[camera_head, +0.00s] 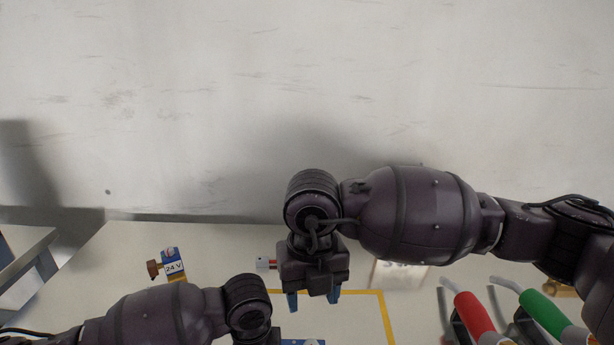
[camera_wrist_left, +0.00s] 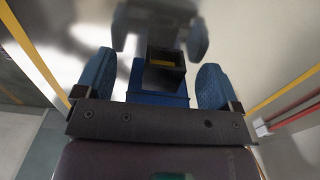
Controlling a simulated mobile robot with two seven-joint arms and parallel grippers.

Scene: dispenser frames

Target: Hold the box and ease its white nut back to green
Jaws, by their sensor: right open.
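In the left wrist view my left gripper (camera_wrist_left: 153,82) has its two blue fingers apart. A blue box with a dark top opening and some yellow inside (camera_wrist_left: 165,75) shows between them, with a gap visible on each side. In the head view a blue part (camera_head: 302,342) shows at the bottom edge; I cannot tell if it is the same box. My left gripper itself is out of the head view. My right gripper (camera_head: 314,298) points down over the table with its blue fingers apart and empty. I cannot make out a white nut or green mark on the box.
A blue block labelled 24 V with a brown knob (camera_head: 173,263) stands at the left. A white sign (camera_head: 398,274), red handle (camera_head: 474,312) and green handle (camera_head: 543,313) are at right. Yellow tape (camera_head: 385,315) marks the table.

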